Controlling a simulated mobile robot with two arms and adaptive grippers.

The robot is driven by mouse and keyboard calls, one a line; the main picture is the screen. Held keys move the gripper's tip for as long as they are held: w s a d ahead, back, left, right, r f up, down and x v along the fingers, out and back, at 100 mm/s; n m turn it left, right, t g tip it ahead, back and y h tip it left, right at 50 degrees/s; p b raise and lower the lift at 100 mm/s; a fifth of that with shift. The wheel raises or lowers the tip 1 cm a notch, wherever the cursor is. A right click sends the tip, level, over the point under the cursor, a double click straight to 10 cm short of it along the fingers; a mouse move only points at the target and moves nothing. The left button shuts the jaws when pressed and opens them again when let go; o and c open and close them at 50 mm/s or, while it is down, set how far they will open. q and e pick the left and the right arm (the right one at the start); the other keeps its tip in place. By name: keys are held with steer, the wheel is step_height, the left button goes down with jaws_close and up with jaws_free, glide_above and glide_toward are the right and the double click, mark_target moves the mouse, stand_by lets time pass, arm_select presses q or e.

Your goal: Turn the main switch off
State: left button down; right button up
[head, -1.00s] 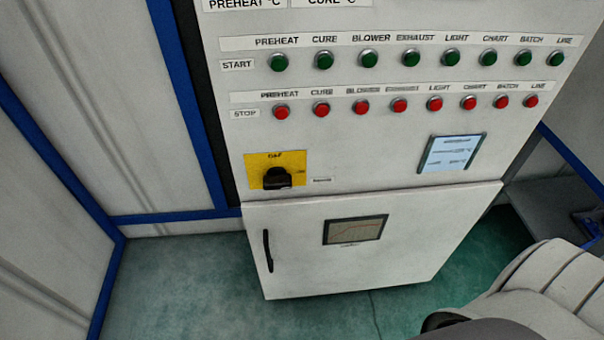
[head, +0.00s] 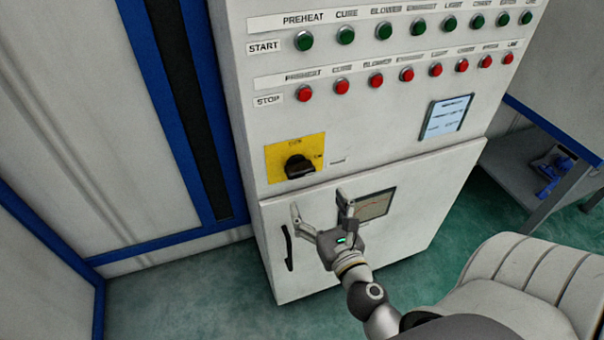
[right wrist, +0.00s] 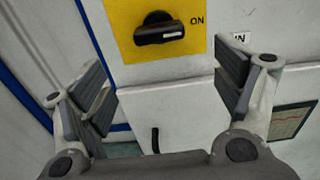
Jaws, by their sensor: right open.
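The main switch is a black rotary knob (head: 298,166) on a yellow plate (head: 281,148), low on the left of the white control cabinet. In the right wrist view the knob (right wrist: 159,29) lies roughly level, its white mark pointing right to the word ON. My right gripper (head: 320,205) is open and empty, below the knob and in front of the cabinet door. In the right wrist view its fingers (right wrist: 168,85) stand wide apart, with the knob beyond them, near the top of the picture. They are apart from the knob. My left gripper is not in view.
Green START buttons (head: 384,31) and red STOP buttons (head: 376,80) run in rows above the switch. The lower door has a black handle (head: 288,247) and a chart display (head: 375,204), partly behind my gripper. A grey table (head: 545,150) stands at the right.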

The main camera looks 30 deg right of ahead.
mark_target(303, 175)
steer(key=shift+m, duration=0.3)
steer(key=p+x, duration=0.1)
steer(key=x, duration=0.2)
steer(key=p+x, duration=0.1)
steer(key=x, duration=0.2)
steer(key=r+p+x, duration=0.1)
steer(key=x, duration=0.2)
steer(key=shift+w, duration=0.2)
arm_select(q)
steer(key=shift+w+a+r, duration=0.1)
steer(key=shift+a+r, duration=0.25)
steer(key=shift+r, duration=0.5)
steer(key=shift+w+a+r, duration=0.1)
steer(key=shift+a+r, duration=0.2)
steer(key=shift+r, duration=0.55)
arm_select(e)
steer(key=shift+w+d+f, duration=0.1)
steer(key=shift+w+d, duration=0.15)
steer(key=shift+w, duration=0.4)
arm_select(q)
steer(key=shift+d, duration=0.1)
arm_select(e)
steer(key=c, duration=1)
